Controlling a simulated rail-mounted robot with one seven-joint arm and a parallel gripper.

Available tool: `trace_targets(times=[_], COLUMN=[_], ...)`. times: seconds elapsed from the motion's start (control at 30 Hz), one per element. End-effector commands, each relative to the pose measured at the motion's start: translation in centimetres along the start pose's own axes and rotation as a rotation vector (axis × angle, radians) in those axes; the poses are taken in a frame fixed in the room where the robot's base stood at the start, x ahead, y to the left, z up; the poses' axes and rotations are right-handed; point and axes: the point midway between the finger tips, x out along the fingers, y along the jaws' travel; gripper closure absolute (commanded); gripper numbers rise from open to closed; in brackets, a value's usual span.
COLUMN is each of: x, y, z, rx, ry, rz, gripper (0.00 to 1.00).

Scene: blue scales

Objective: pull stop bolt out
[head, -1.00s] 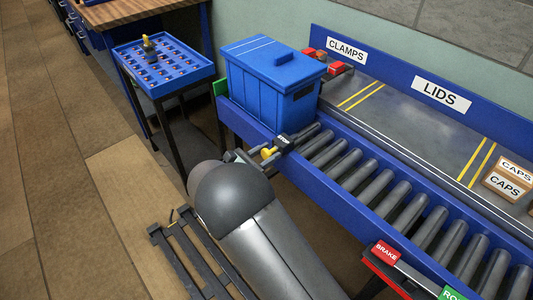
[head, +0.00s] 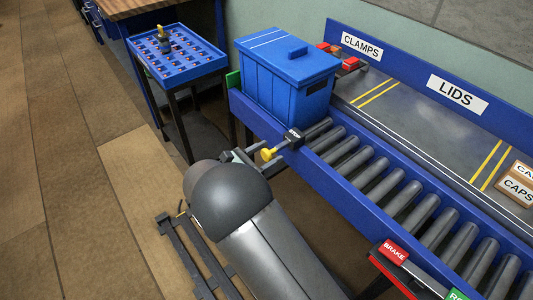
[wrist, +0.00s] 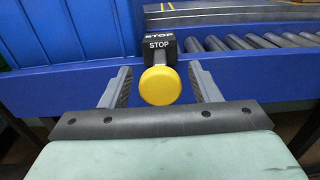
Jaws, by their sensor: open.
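The stop bolt has a round yellow knob (wrist: 160,86) and sits in a black block marked STOP (wrist: 159,47) on the blue conveyor rail. In the head view the yellow knob (head: 267,154) sticks out toward my arm, with the STOP block (head: 292,138) behind it. My gripper (wrist: 160,90) is open, with one finger on each side of the knob and a gap visible on both sides. In the head view my gripper (head: 247,157) is partly hidden by my own wrist.
A blue lidded bin (head: 287,85) stands on the conveyor just left of the STOP block. Bare rollers (head: 385,190) run to the right. A blue tray table (head: 180,58) stands at the back left. A red BRAKE label (head: 393,251) is at the front right.

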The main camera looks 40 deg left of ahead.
Motion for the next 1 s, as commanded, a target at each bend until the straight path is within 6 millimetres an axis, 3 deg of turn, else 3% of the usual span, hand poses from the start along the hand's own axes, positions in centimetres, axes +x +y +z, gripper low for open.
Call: trace_targets(times=[0.13,0.27,0.7,1.0], x=[-1.1,-3.5,-13.9,-17.2], y=[0.1,0.1,0.1,0.0], z=[-0.1,-0.1,-0.1,0.0], rx=[0.001,0.001,0.001,0.000], ry=[0.001,0.001,0.000,0.001], rz=[0.002,0.004,0.004,0.001], gripper=[0.44,0.44,0.44,0.44])
